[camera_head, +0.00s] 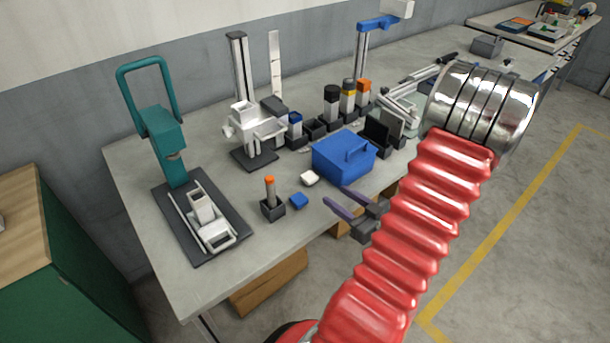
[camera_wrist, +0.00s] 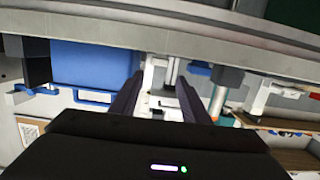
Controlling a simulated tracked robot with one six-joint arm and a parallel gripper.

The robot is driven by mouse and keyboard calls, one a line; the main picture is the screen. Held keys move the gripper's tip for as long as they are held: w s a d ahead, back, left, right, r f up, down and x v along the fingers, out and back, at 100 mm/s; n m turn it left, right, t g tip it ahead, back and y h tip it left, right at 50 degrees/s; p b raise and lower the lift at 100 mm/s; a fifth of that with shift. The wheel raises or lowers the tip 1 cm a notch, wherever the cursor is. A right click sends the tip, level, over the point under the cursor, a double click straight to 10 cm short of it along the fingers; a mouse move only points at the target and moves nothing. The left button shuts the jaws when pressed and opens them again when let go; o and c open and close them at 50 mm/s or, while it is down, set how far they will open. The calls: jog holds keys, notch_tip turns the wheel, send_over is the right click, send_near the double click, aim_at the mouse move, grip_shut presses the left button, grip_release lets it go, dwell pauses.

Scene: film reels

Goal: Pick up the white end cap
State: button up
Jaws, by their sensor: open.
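A small white block (camera_head: 309,177), which looks like the white end cap, lies on the grey table just left of the blue box in the head view. My gripper (camera_head: 336,197) is open and empty, at the front of the table, to the right of and nearer than the white cap. It does not touch the cap. In the wrist view the two dark fingers of my gripper (camera_wrist: 161,77) stand apart. White parts show between and beyond them there, but I cannot tell whether the cap is among them.
A blue lidded box (camera_head: 343,157) stands behind my fingers. A small blue block (camera_head: 299,200) and a dark holder with an orange-topped post (camera_head: 270,197) are left of them. A teal press (camera_head: 165,135) stands at the left.

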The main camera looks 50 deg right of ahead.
aim_at(314, 181)
jog(key=shift+w+a, duration=0.1)
jog(key=shift+a, duration=0.05)
jog(key=shift+x, duration=4.2)
jog(key=shift+r, duration=0.1)
jog(key=shift+x, duration=2.65)
jog(key=shift+c, duration=0.4)
jog(key=c, duration=0.7)
